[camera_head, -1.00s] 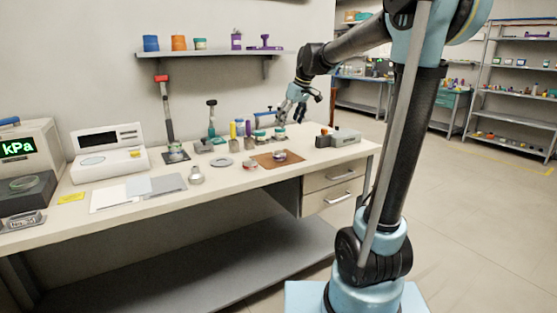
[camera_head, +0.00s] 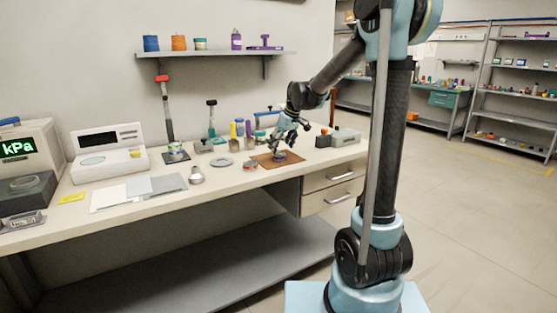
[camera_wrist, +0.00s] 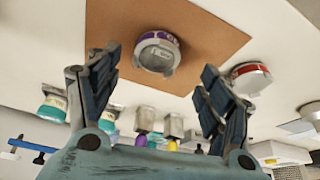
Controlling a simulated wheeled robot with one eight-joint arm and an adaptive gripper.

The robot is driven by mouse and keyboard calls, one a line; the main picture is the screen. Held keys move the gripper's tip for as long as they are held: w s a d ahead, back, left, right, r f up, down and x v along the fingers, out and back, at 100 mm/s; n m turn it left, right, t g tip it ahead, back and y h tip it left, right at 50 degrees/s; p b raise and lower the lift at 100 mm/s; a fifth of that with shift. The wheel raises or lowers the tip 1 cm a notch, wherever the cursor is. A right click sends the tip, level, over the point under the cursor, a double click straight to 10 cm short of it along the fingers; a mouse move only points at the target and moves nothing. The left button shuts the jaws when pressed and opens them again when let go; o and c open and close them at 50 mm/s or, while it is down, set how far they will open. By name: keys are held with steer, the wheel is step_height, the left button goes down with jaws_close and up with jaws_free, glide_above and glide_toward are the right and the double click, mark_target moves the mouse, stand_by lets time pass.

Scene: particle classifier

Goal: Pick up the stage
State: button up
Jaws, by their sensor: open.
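The likely stage is a small round grey piece with a purple band (camera_wrist: 158,53), lying on a brown mat (camera_wrist: 215,40). It has a round opening and side tabs. In the head view the piece (camera_head: 281,157) is small and partly hidden by my gripper (camera_head: 284,143), which hangs just above it. In the wrist view my gripper (camera_wrist: 157,68) is open and empty, with its two fingers to either side of the piece and apart from it.
A similar red-banded piece (camera_wrist: 250,78) lies beside the mat. Several bottles (camera_head: 240,129) stand at the back of the bench. A grey device (camera_head: 338,138) sits to the right. A wall shelf (camera_head: 215,53) hangs above.

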mark_target(279, 153)
steer(key=shift+x, duration=2.25)
steer(key=shift+w+d, duration=0.15)
steer(key=c, duration=1.3)
